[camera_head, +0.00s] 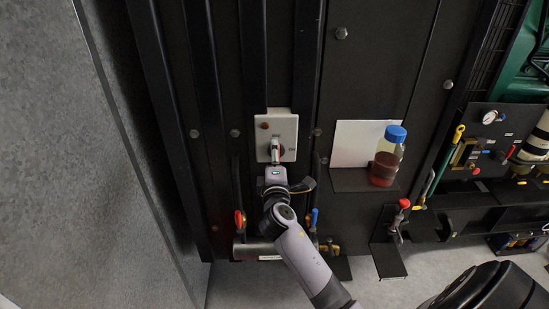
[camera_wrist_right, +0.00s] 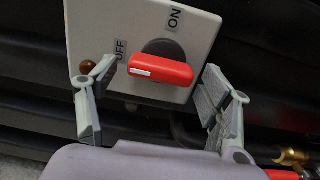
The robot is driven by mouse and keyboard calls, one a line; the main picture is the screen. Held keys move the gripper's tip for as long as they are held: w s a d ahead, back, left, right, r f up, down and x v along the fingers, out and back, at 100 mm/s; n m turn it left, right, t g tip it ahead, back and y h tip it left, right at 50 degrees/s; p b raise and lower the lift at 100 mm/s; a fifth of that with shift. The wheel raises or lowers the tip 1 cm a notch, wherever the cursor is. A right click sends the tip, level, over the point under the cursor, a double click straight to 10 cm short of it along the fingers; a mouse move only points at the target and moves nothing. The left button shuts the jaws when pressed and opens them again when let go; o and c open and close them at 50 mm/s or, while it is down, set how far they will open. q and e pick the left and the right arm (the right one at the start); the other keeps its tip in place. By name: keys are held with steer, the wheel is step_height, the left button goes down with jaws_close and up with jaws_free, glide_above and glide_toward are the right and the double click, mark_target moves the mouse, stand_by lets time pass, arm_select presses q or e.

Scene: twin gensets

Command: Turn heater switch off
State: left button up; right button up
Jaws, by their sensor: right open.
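The heater switch is a light grey box (camera_head: 285,126) on the dark panel in the head view. In the right wrist view, the box (camera_wrist_right: 206,32) has a red rotary handle (camera_wrist_right: 162,71), an ON label (camera_wrist_right: 174,17) at the top and an OFF label (camera_wrist_right: 121,49) at the left. The handle lies nearly level, its white-marked end pointing left, just below OFF. My right gripper (camera_head: 275,160) is in front of the box. In the wrist view its open fingers (camera_wrist_right: 162,80) stand either side of the handle, with visible gaps. My left gripper is not in view.
A bottle (camera_head: 385,163) with a blue cap and dark red liquid stands on a small shelf right of the switch. A red-handled valve (camera_head: 239,220) and a blue-handled one (camera_head: 314,217) are below the box. A grey wall (camera_head: 70,150) is at the left.

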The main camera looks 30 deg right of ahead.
steer(key=v, duration=1.2)
steer(key=shift+f, duration=0.1)
steer(key=s+a+f+g+y+b, duration=0.1)
steer(key=a+f+g+y+b, duration=0.15)
steer(key=f, duration=1.45)
steer(key=s+a+f+g+y+b, duration=0.1)
steer(key=a+f+g+y+b, duration=0.2)
steer(key=f, duration=1.4)
steer(key=s+a+f+m+g+y+b, duration=0.1)
steer(key=s+a+f+m+g+b, duration=0.1)
steer(key=s+f, duration=0.7)
steer(key=s+a+f+m+g+y+b, duration=0.15)
steer(key=s+f, duration=0.35)
steer(key=f, duration=0.8)
steer(key=s+f+m+g+b, duration=0.1)
steer(key=s+f+m, duration=0.1)
steer(key=s+f, duration=0.3)
steer(key=s+d+f+m+g+b, duration=0.1)
steer(key=s+f, duration=0.4)
steer(key=s, duration=0.7)
steer(key=s+f+m+g+y+b, duration=0.1)
steer(key=s+f+m+g, duration=0.2)
steer(key=s+f, duration=0.3)
steer(key=s, duration=0.3)
steer(key=shift+s+d+b, duration=0.3)
steer(key=shift+s+d, duration=0.05)
steer(key=shift+d, duration=0.05)
